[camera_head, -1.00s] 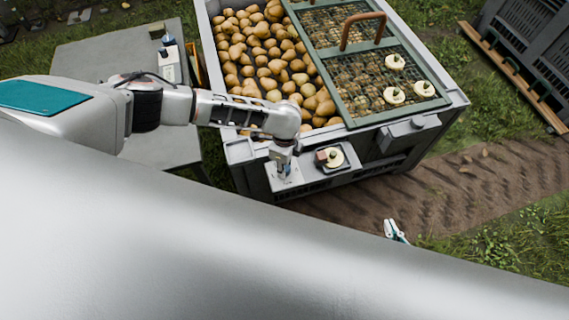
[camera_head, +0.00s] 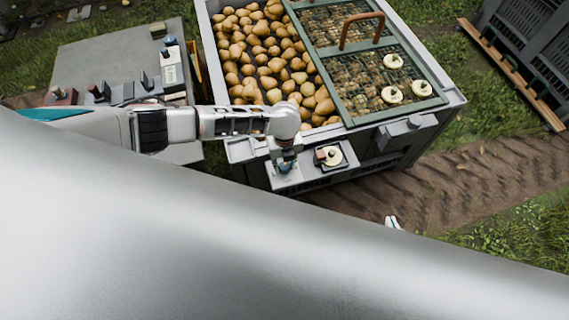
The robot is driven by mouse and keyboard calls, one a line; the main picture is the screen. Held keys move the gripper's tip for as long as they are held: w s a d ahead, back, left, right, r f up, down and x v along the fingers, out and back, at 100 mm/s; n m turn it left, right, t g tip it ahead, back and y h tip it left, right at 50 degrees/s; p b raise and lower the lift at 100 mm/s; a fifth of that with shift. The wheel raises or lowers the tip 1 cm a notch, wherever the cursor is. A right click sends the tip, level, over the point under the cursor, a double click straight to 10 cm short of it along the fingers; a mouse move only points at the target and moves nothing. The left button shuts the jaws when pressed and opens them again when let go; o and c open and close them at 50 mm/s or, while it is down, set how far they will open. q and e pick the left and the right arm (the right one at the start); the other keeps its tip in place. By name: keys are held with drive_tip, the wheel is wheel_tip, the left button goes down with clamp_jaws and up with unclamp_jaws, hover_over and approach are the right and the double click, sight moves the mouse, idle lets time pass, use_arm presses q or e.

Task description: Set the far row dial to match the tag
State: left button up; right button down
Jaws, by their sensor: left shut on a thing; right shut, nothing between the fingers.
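My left gripper (camera_head: 286,164) points down over a light grey panel (camera_head: 291,181) on the near edge of the big grey bin (camera_head: 456,104). It is shut on a small bluish thing at the panel, mostly hidden by the fingers; I cannot tell whether this is a dial. My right gripper (camera_head: 392,222) is shut and empty, low over the dirt, mostly hidden by my own body. No row dial or tag can be made out for certain. A white upright piece with faint marks (camera_head: 172,72) stands on the left table.
A black tray (camera_head: 345,164) holds another cream disc (camera_head: 333,155) and a reddish block. The grey table (camera_head: 95,55) at left carries several small fixtures. Dirt lies at right.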

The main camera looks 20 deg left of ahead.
use_arm(q)
drive_tip(key=m, duration=0.3)
drive_tip(key=shift+s+m, duration=0.1)
drive_tip(key=shift+m, duration=0.2)
drive_tip(key=m+b, duration=0.1)
drive_tip(key=m, duration=0.2)
drive_tip(key=shift+m, duration=1.2)
drive_tip(key=shift+m+b, duration=0.6)
drive_tip(key=shift+m, duration=0.9)
use_arm(e)
drive_tip(key=shift+a+f, duration=0.4)
drive_tip(key=shift+f, duration=0.35)
drive_tip(key=shift+w, duration=0.1)
drive_tip(key=shift+w+r, duration=0.1)
drive_tip(key=shift+r, duration=0.1)
use_arm(q)
drive_tip(key=o, duration=1.1)
